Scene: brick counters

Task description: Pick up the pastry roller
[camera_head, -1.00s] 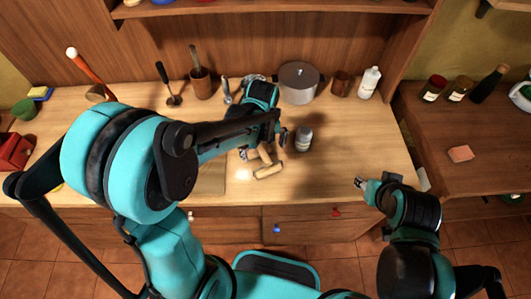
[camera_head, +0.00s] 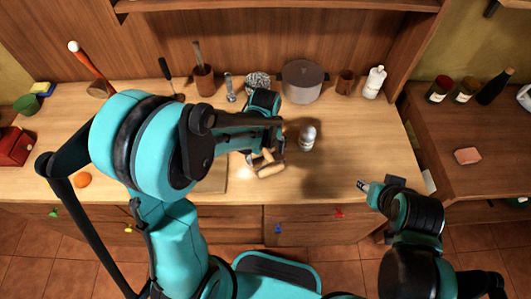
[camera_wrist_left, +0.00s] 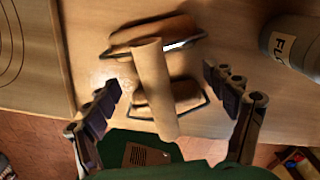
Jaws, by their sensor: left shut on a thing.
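The pastry roller (camera_head: 268,170) is pale wood, with a straight handle between two short rollers on wire frames. It is at the counter's front middle, partly behind my left gripper in the head view. The left wrist view shows the roller (camera_wrist_left: 154,85) between the two dark fingers of my left gripper (camera_wrist_left: 170,98). The gripper is shut on the roller, though the finger contact is not clear in the picture. I cannot tell whether the roller is clear of the counter. My right gripper (camera_head: 362,186) is at the counter's front right, away from the roller; its finger gap is unclear.
A grey-capped shaker (camera_head: 308,138) stands just right of the roller. A board (camera_head: 212,180) lies to its left. A pot (camera_head: 302,81), a utensil cup (camera_head: 203,84) and a white bottle (camera_head: 374,82) stand at the back. The counter's right front is free.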

